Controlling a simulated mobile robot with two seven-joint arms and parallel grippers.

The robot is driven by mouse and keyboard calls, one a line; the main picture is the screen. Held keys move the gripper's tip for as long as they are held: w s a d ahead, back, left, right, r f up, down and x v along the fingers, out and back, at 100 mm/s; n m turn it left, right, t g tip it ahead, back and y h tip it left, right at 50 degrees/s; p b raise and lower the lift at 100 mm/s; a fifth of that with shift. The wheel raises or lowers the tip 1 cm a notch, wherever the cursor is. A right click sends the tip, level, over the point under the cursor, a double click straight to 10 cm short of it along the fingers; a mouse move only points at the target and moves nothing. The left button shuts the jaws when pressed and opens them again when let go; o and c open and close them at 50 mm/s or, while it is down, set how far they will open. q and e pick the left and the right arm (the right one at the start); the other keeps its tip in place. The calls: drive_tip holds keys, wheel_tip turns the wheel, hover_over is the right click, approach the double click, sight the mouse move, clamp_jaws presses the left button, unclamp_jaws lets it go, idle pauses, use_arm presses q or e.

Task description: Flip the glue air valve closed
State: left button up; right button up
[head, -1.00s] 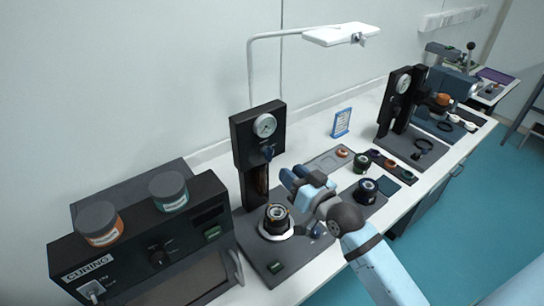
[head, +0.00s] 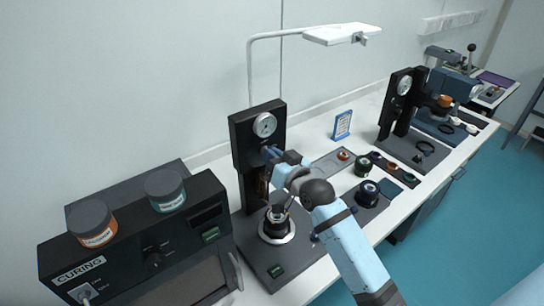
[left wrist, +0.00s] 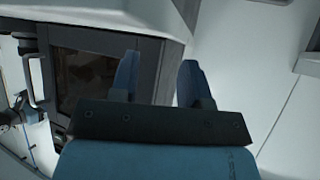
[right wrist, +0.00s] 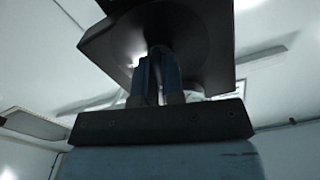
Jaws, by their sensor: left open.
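The glue station is a black upright stand (head: 252,178) with a round gauge (head: 264,125) near its top. Its air valve sits below the gauge, now mostly hidden by my right gripper (head: 270,156), whose fingertips are at the valve. In the right wrist view the right gripper (right wrist: 156,78) has its fingers close together with a thin bright gap between them. Their tips run up against the stand's black head (right wrist: 205,40). I cannot tell whether the lever is between them. My left gripper (left wrist: 155,80) shows only in the left wrist view, open and empty.
A round black part (head: 277,224) stands on the stand's base below my right arm. The curing oven (head: 150,262) is at left with two jars on top. A lamp (head: 340,35) hangs above. A blue-framed sign (head: 342,124) and trays are to the right.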

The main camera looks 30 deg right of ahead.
drive_tip(key=shift+r+n+p, duration=0.15)
drive_tip(key=shift+n+p, duration=0.4)
drive_tip(key=shift+n, duration=0.25)
clamp_jaws()
drive_tip(key=shift+n, duration=0.8)
drive_tip(key=o, duration=0.6)
unclamp_jaws()
